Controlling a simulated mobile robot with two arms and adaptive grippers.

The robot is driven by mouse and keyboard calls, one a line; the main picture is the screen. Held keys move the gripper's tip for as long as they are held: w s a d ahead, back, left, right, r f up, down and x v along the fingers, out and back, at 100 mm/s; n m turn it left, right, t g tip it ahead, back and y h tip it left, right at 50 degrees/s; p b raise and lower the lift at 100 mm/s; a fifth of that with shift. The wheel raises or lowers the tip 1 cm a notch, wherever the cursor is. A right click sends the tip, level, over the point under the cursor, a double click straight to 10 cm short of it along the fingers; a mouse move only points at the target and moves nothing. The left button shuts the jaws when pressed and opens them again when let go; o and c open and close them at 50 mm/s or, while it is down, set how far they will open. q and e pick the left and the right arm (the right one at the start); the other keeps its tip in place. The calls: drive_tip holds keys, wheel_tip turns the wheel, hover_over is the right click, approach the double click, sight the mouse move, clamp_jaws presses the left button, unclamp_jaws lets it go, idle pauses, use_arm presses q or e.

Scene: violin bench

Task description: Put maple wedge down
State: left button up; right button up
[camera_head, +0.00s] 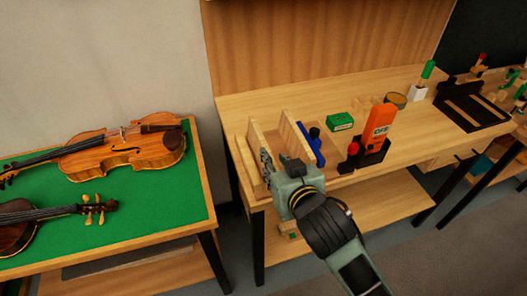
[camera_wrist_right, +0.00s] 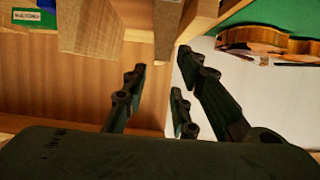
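Several upright pale wooden pieces stand at the left end of the bench, among them a left board (camera_head: 249,165), a middle board (camera_head: 259,138) and a right board (camera_head: 292,137). I cannot tell which is the maple wedge. My right gripper (camera_head: 271,160) is over this end, close to the boards; its fingers partly hide them. In the right wrist view the gripper (camera_wrist_right: 160,72) has its fingers apart, with no piece seen clamped between them. A broad wooden piece (camera_wrist_right: 90,27) and a narrower one (camera_wrist_right: 166,25) show beyond the fingertips. My left gripper is not in view.
Violins (camera_head: 125,148) lie on the green-topped table (camera_head: 150,212) at left. The bench's back middle is clear.

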drive_tip(key=p+x, duration=0.1)
drive_tip(key=x, duration=0.8)
drive_tip(key=shift+w+f, duration=0.15)
drive_tip(key=shift+f, duration=0.05)
clamp_jaws()
